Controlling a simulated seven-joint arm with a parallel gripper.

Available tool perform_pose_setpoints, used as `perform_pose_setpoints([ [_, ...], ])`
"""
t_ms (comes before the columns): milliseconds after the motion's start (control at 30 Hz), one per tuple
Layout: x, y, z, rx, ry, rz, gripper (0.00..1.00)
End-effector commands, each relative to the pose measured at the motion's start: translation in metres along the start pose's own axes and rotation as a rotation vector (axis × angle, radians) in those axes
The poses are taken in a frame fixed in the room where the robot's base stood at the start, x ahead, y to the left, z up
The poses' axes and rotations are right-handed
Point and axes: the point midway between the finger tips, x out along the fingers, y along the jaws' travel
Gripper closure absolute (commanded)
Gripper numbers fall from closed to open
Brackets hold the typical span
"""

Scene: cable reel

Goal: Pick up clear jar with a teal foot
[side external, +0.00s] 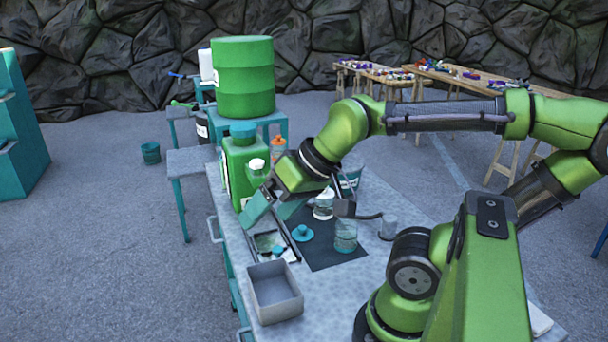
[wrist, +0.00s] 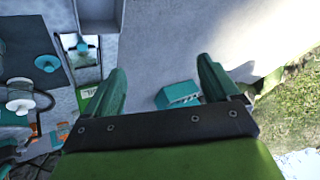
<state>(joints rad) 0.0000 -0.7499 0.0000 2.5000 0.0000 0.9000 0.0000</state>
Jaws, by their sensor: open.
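A clear jar (side external: 345,236) with a teal tint low down stands upright at the right of the dark mat. I cannot tell for sure which has the teal foot. My gripper (side external: 275,212) is open above the bench, left of both jars and apart from them. Its teal fingers (wrist: 162,72) have nothing between them in the wrist view.
A teal lid-like piece (side external: 302,233) lies on the mat (side external: 318,258). A grey bin (side external: 275,293) stands at the front. A tray (side external: 268,243) lies left of the mat. Green bottles (side external: 240,165) stand behind my gripper. A dark bent-handled object (side external: 358,212) is close to the jars.

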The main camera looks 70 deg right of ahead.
Motion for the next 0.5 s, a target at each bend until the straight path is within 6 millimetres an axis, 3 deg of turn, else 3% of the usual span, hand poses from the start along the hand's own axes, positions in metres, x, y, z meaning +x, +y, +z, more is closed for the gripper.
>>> perform_pose_setpoints([
  [167, 0.003, 0.009, -0.003, 0.033, 0.000, 0.024, 0.11],
  [267, 0.011, 0.038, -0.017, 0.136, -0.014, 0.097, 0.11],
  [367, 0.016, 0.092, -0.036, 0.199, -0.063, 0.218, 0.11],
  [500, 0.008, 0.183, -0.046, 0.078, -0.231, 0.347, 0.11],
])
